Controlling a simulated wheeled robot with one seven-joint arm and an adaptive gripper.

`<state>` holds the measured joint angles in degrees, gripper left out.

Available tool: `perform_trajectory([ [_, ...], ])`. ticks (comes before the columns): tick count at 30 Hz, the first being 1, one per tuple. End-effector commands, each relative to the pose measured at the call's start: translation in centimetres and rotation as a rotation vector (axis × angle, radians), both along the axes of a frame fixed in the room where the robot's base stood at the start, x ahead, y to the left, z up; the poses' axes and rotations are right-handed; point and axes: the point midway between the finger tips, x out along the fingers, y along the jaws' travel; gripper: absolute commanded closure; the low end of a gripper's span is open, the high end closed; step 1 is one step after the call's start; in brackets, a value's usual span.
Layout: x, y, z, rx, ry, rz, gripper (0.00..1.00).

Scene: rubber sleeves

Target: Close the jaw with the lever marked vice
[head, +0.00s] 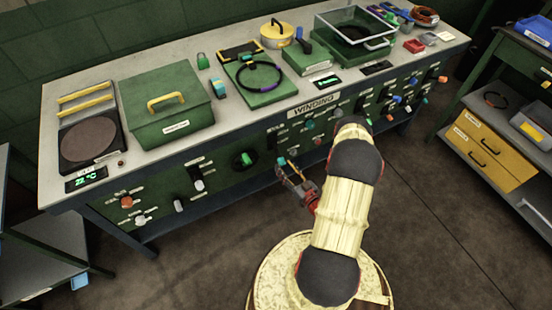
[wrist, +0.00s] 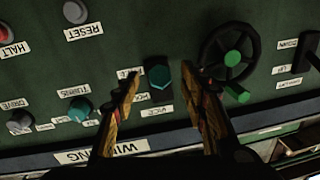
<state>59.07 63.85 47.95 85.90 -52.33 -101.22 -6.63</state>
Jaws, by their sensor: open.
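The lever with a teal end (wrist: 158,76) stands out from the green panel in the wrist view, beside the vice label (wrist: 151,111). My gripper (wrist: 160,79) is open, one finger on each side of the teal end. I cannot tell whether either finger touches it. In the head view, my gripper (head: 283,168) is at the panel front below the winding sign, and the teal end (head: 281,160) shows by its fingertips. I cannot tell for certain which fixture on the bench is the jaw.
A black handwheel with a green knob (wrist: 232,58) is close to the right finger in the wrist view. A teal knob (wrist: 80,109) and a grey knob (wrist: 20,122) are on the left. The bench top (head: 225,120) carries a green lidded box (head: 166,125) and several fixtures.

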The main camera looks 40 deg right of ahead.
Motion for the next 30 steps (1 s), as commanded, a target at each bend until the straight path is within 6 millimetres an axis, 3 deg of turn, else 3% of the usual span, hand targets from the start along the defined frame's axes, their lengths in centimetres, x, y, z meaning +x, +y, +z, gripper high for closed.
perform_trajectory([
  [13,6.2,-0.8,-0.2,-0.001,0.002,0.002,0.57],
  [25,7.0,-1.0,-0.1,0.000,0.003,0.000,0.57],
  [30,7.0,-1.0,-0.1,0.000,0.003,0.000,0.66],
])
